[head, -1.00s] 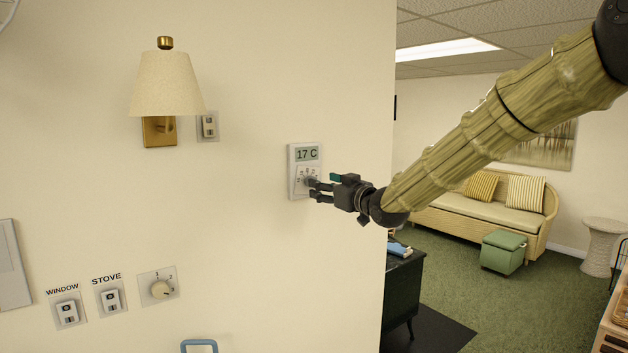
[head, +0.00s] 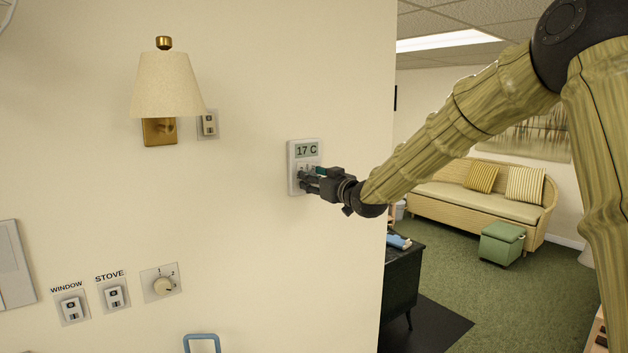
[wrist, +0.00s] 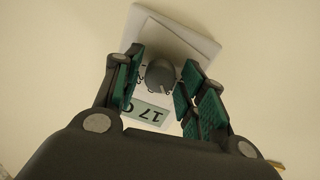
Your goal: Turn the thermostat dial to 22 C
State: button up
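The thermostat (head: 304,150) is a white wall unit, and its display reads 17 C. In the head view my gripper (head: 306,182) is at its lower half and covers the dial. In the wrist view the thermostat (wrist: 195,38) appears upside down. Its grey round dial (wrist: 160,74) sits between the green-padded fingers of my gripper (wrist: 160,85). The fingers are spread, with a gap visible on both sides of the dial.
A wall lamp (head: 166,90) and a switch (head: 208,124) are on the wall to the left. Lower left are the window switch (head: 71,308), the stove switch (head: 114,296) and another knob (head: 162,286). The wall ends right of the thermostat, with a dark cabinet (head: 402,290) beyond.

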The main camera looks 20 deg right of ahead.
jog(key=c, duration=0.6)
jog(key=shift+m, duration=0.5)
jog(key=shift+d+m+g+b, duration=0.15)
jog(key=shift+m+g+b, duration=0.25)
jog(key=shift+m+b, duration=4.6)
jog(key=m+p, duration=0.4)
jog(key=shift+r+m, duration=0.1)
jog(key=shift+m, duration=0.2)
jog(key=o, duration=1)
